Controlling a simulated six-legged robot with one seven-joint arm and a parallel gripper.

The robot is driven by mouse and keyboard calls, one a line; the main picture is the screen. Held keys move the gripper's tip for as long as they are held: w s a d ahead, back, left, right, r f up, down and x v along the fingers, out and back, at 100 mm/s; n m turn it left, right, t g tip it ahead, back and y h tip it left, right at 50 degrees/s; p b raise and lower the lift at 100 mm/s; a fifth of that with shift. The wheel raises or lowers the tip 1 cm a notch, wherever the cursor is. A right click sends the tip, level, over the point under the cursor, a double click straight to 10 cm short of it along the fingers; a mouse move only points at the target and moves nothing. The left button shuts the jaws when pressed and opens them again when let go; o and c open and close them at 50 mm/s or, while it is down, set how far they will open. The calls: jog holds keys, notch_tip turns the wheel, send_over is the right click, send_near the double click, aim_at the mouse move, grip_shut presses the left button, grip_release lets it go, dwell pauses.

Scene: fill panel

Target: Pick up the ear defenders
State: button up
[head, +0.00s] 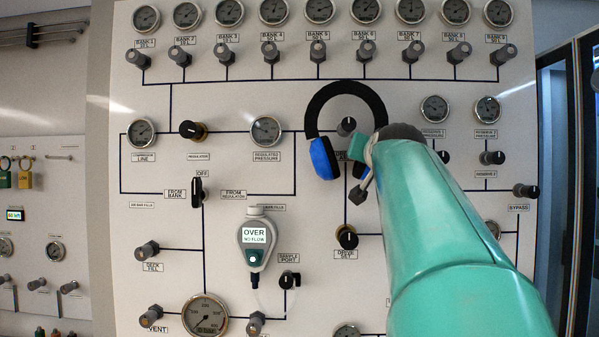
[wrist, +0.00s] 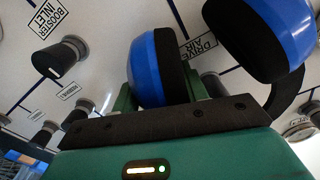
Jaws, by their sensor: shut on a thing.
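The ear defenders have a black headband (head: 338,88) and blue cups with black pads. In the head view they are in front of the panel, band upward, with one blue cup (head: 322,158) clear on the left. The other cup is mostly hidden by my arm. My gripper (head: 362,172) is at that right-hand cup. In the wrist view my gripper (wrist: 160,95) is shut on one blue cup (wrist: 145,68), a finger on each side, and the other cup (wrist: 265,38) is at upper right. Whether they touch the panel I cannot tell.
The white panel (head: 90,200) behind carries gauges, knobs and valves. A knob (head: 346,126) shows inside the headband's arc, and the drive set knob (head: 347,237) is just below.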

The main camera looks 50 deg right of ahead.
jog(key=shift+s+a+r, duration=0.2)
jog(key=shift+r, duration=0.15)
jog(key=v, duration=1.9)
jog(key=shift+w+a+f, duration=0.1)
jog(key=shift+w, duration=0.05)
